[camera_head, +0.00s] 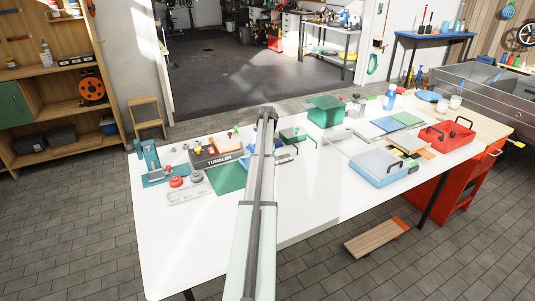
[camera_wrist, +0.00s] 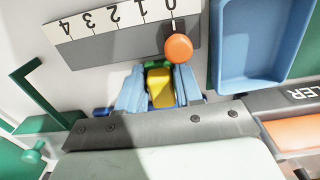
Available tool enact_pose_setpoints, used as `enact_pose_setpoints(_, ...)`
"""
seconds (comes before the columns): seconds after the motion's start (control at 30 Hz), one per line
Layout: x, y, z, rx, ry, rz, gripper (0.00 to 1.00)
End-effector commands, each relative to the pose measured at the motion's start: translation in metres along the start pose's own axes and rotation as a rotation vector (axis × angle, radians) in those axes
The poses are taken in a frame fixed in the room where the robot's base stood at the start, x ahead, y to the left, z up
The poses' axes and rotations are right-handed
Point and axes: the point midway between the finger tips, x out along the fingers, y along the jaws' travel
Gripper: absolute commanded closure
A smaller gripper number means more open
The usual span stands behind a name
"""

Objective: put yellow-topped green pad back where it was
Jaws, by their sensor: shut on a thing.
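In the wrist view, my gripper (camera_wrist: 158,80) has its two blue fingers closed on the yellow-topped green pad (camera_wrist: 159,89). The yellow top shows between the fingers, and a strip of green shows at its far edge. The pad is just beside a grey plate (camera_wrist: 120,48) with a white number scale. I cannot tell whether the pad touches the surface below. In the head view, my arm hides the gripper and the pad.
An orange round knob (camera_wrist: 178,49) is close to the fingertips. A blue tray (camera_wrist: 262,45) lies to the right, with the TUMBLER box (camera_head: 215,152) near it. A green bracket (camera_wrist: 42,95) stands to the left. The white bench's front (camera_head: 190,245) is clear.

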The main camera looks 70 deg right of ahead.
Motion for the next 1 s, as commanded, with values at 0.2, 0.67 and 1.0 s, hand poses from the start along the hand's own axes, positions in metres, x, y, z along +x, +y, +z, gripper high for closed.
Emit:
enact_pose_setpoints(0.2, 0.002, 0.000, 0.000, 0.000, 0.000, 0.000, 0.93)
enact_pose_setpoints(0.67, 0.002, 0.000, 0.000, 0.000, 0.000, 0.000, 0.39)
enact_pose_setpoints(1.0, -0.017, 0.000, 0.000, 0.000, 0.000, 0.000, 0.39)
